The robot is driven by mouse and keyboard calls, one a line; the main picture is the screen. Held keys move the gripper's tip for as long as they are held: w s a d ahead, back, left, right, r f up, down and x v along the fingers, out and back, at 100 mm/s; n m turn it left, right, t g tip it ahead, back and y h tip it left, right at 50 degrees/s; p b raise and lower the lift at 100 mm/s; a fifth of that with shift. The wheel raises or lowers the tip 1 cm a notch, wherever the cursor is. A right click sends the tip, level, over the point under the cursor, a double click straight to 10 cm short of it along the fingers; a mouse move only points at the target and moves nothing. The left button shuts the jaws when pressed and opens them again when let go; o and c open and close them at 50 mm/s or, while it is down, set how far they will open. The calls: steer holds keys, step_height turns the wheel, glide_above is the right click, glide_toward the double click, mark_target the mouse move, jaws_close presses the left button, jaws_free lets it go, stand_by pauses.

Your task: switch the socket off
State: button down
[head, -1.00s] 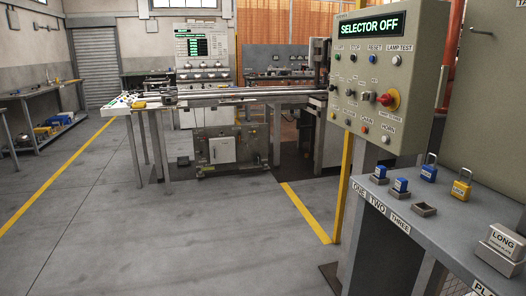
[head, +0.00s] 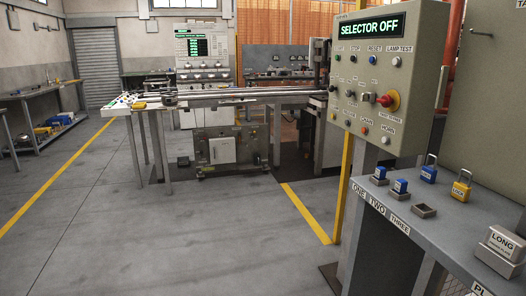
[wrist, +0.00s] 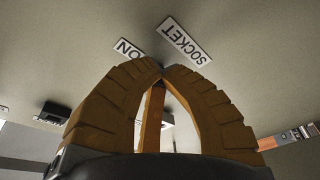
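The socket label (wrist: 186,42) shows upside down on a beige panel in the wrist view. An "ON" label (wrist: 128,47) is beside it, partly hidden by my gripper. My gripper (wrist: 160,72) has orange-brown ribbed fingers, and their tips meet just below the labels. A small pale block (wrist: 168,117) shows in the gap between the fingers; I cannot tell whether it is the socket's switch. No object is seen pinched at the tips. My gripper is not in the head view, and I cannot pick out the socket there.
A control box (head: 378,150) reads "SELECTOR OFF" and has several buttons and a red-yellow knob (head: 388,101). A grey bench (head: 435,222) at right holds blue and yellow padlocks (head: 461,188). Open floor (head: 180,235) lies at left. A dark block (wrist: 54,112) is on the panel.

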steer(key=shift+s+d+r, duration=0.1)
steer(key=shift+s+r, duration=0.15)
steer(key=shift+r, duration=0.2)
steer(key=shift+s+r+p, duration=0.1)
steer(key=shift+r+p, duration=0.15)
steer(key=shift+p, duration=0.05)
stand_by(0.4)
steer(key=shift+s+d+f, duration=0.15)
steer(key=shift+s, duration=0.15)
stand_by(0.6)
